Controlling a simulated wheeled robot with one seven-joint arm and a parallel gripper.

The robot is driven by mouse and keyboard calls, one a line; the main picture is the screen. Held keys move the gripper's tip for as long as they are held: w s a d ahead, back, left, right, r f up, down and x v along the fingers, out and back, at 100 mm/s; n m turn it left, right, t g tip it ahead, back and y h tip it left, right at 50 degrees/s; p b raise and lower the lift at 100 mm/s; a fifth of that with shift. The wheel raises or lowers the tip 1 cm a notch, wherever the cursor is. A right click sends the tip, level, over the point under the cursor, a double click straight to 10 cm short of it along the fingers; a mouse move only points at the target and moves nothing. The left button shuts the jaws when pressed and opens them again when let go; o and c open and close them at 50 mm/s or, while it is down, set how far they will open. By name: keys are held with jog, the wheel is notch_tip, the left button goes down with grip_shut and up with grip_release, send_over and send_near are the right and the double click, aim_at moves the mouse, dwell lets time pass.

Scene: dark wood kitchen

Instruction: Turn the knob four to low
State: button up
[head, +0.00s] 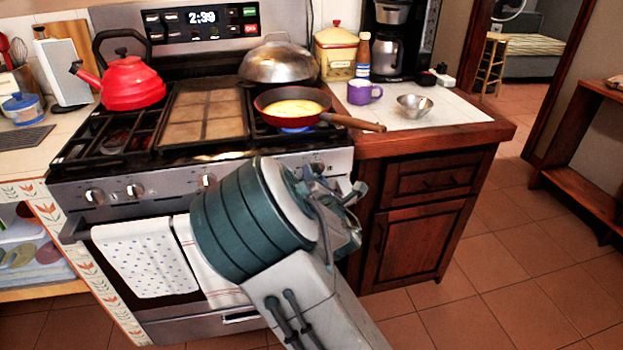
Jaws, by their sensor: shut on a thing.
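The stove's front panel (70,200) carries a row of round metal knobs. Knobs show at the far left (95,195), left of centre (135,190), and just left of my arm (207,181). Another knob (317,167) shows at the right end, partly covered by my wrist. My gripper (340,185) is at the right end of the panel, by this knob. It is shut on a knob there, but my arm hides most of the fingers and the contact. The knob's setting cannot be read.
A red pan (262,104) with yellow contents sits over a blue flame (293,130), its handle reaching right over the counter. A red kettle (130,85) and a domed lid (278,62) are on the stove. Towels (145,258) hang on the oven door. The floor at right is clear.

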jog(key=shift+d, duration=0.1)
dwell(0.5)
jog(key=o, duration=1)
jog(key=shift+d, duration=0.1)
jog(key=shift+c, duration=0.2)
